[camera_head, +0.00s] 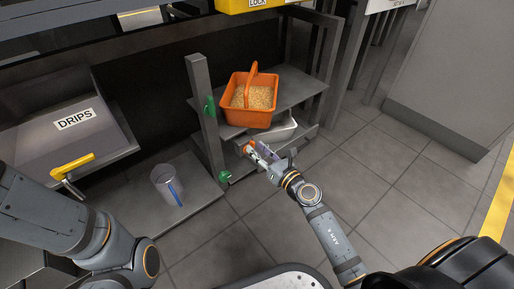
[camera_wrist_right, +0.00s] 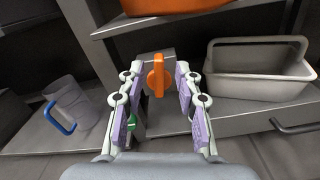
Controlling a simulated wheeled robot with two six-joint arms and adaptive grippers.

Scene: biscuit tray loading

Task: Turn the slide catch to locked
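The slide catch (camera_wrist_right: 157,76) is an orange knob on a small dark grey block, at the front of the low shelf. In the right wrist view its long side stands upright. In the head view only a bit of orange (camera_head: 249,147) shows at the gripper's tip. My right gripper (camera_wrist_right: 160,105) is open, with its purple-padded fingers left and right of the knob and a gap on each side. It also shows in the head view (camera_head: 257,152), reaching the low shelf. My left arm shows at the left of the head view, but its gripper does not.
An orange basket (camera_head: 249,97) of grain stands on the shelf above. A pale grey bin (camera_wrist_right: 258,58) sits right of the catch. A clear jug (camera_head: 167,185) with a blue handle stands left. A DRIPS box (camera_head: 75,120) with a yellow handle is further left.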

